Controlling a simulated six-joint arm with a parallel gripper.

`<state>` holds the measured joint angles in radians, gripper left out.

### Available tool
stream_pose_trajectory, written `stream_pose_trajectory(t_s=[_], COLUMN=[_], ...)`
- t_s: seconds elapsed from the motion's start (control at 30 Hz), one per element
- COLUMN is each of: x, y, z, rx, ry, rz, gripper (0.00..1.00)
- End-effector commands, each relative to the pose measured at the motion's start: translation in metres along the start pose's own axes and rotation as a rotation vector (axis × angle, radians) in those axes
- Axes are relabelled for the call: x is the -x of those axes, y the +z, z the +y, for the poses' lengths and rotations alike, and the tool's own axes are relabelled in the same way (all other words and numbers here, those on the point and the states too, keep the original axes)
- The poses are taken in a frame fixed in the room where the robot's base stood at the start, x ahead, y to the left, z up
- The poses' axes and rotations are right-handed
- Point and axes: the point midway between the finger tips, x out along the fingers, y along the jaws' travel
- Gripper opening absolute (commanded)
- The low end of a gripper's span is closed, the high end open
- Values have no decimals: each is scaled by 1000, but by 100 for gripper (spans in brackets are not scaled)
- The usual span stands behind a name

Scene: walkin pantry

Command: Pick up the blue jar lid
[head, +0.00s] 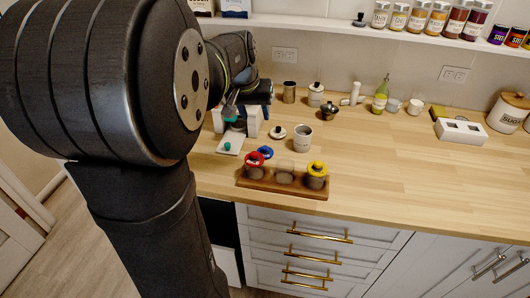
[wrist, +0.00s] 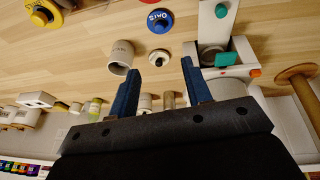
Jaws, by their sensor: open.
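The blue jar lid (head: 265,152) lies flat on the wooden counter, just behind the rack's red-lidded jar in the head view. In the wrist view the blue lid (wrist: 160,20) is a blue disc with a dark knob and lettering, near the top middle. My gripper (wrist: 160,67) is open and empty, its two blue fingers apart. The lid lies beyond the fingertips in the wrist view, not between them. In the head view my gripper (head: 248,102) is farther back over the counter, partly hidden by my arm.
A wooden rack (head: 283,189) holds a red-lidded jar (head: 255,171), an unlidded jar (head: 285,176) and a yellow-lidded jar (head: 317,182). A white lid (head: 277,132) and white canister (head: 303,140) lie near the blue lid. A white device with teal parts (wrist: 230,60) stands beside one finger. The counter's right front is clear.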

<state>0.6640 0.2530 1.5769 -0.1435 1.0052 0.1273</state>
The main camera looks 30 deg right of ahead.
Motion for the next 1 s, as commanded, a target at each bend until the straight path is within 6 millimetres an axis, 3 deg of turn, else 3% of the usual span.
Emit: stream_pose_trajectory(t_s=[0.2, 0.37, 0.8, 1.0], x=[3, -5, -94, -116], y=[10, 12, 8, 5], z=[-4, -4, -3, -3], rx=[-231, -281, -279, -279], ry=[-1, -2, -1, -2], rz=[52, 59, 56, 60], gripper=[45, 45, 45, 45])
